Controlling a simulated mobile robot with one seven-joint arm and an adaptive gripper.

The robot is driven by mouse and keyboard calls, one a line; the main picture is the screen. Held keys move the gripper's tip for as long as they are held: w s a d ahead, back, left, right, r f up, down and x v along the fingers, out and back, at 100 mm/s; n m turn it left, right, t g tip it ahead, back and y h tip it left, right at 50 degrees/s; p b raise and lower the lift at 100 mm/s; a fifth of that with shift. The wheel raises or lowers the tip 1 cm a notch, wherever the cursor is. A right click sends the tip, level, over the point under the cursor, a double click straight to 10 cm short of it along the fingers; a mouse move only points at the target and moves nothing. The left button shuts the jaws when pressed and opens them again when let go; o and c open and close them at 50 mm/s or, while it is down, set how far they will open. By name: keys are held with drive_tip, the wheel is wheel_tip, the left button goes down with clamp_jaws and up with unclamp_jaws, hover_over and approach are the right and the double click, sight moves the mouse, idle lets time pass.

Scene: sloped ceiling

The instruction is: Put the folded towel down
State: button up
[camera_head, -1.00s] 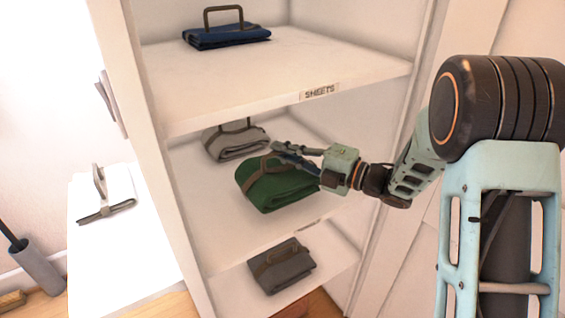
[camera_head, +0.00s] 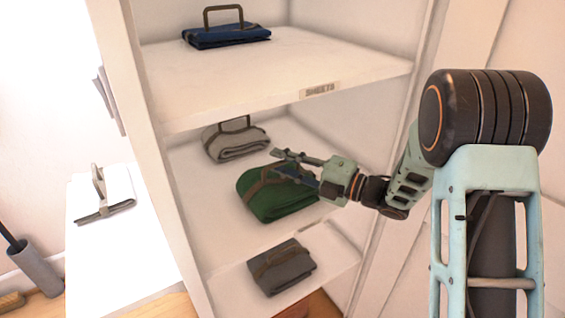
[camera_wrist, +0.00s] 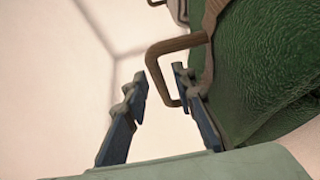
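The folded green towel (camera_head: 278,201) with a brown strap rests on the middle shelf (camera_head: 222,231) of the white cabinet, near its front edge. In the wrist view the green towel (camera_wrist: 275,70) fills the right side. Its brown handle (camera_wrist: 180,43) loops out beside the fingertips, and its lower end reaches the right finger. My gripper (camera_head: 281,163) is at the towel's upper right in the head view. In the wrist view the gripper (camera_wrist: 159,76) has its two blue fingers apart, with a gap between them. Whether a finger touches the handle I cannot tell.
A grey folded cloth (camera_head: 238,146) lies behind the green towel on the same shelf. A blue one (camera_head: 228,37) lies on the shelf above, labelled SHEETS, and a dark grey one (camera_head: 285,272) below. A white surface (camera_head: 120,255) with a pale cloth (camera_head: 107,211) stands left.

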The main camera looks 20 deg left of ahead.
drive_tip(key=shift+r+p, duration=0.25)
drive_tip(key=shift+p, duration=0.05)
drive_tip(key=v, duration=1.2)
drive_tip(key=shift+f, duration=0.15)
